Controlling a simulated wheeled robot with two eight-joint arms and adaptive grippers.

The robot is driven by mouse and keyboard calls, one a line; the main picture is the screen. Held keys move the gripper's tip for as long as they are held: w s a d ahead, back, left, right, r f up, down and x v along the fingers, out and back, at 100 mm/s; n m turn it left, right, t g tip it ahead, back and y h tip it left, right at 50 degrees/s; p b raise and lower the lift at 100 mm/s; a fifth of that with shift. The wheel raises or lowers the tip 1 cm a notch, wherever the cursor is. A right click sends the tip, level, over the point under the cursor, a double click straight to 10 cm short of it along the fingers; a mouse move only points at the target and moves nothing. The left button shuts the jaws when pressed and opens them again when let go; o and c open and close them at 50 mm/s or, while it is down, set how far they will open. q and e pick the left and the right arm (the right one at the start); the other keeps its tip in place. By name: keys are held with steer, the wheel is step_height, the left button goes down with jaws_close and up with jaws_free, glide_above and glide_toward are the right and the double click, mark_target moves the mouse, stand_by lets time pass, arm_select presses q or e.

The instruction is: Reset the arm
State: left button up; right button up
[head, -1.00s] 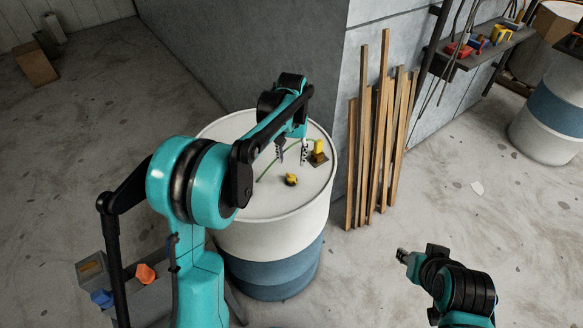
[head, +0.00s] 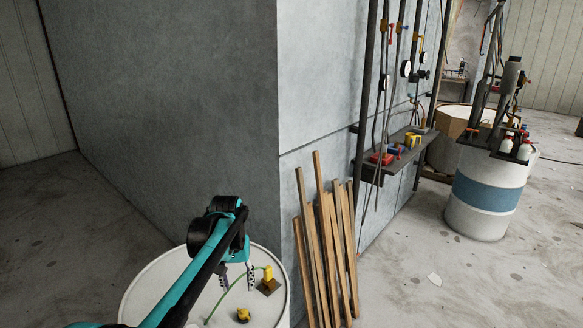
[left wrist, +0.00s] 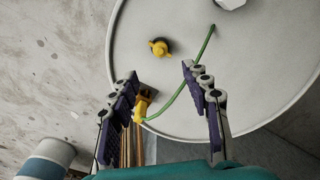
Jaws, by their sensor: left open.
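My left arm reaches in from the lower left of the head view. Its gripper (head: 238,278) hangs over the white drum top (head: 150,290), with its fingers apart and nothing between them. In the left wrist view the two fingers of the gripper (left wrist: 168,105) also stand wide apart. A yellow piece on a dark base (head: 267,276) stands on the drum beside the fingers, with a green line (head: 222,302) running from it. A small yellow part (head: 243,314) lies on the drum apart from the gripper. My right gripper is out of view.
Wooden slats (head: 325,250) lean on the grey wall right of the drum. A wall shelf (head: 395,160) holds small coloured items. A blue-banded drum (head: 485,195) stands farther right with bottles on it. The floor between is mostly clear.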

arm_select(q)
steer(key=s+r+t, duration=0.3)
steer(key=s+r, duration=0.1)
steer(key=s, duration=0.8)
steer(key=s+f+m+t, duration=0.1)
steer(key=s+f+t, duration=0.2)
steer(key=s, duration=0.9)
step_height(320, 180, down, 3)
steer(key=shift+s+r+t, duration=0.2)
steer(key=shift+s+t, duration=0.1)
stand_by(1.5)
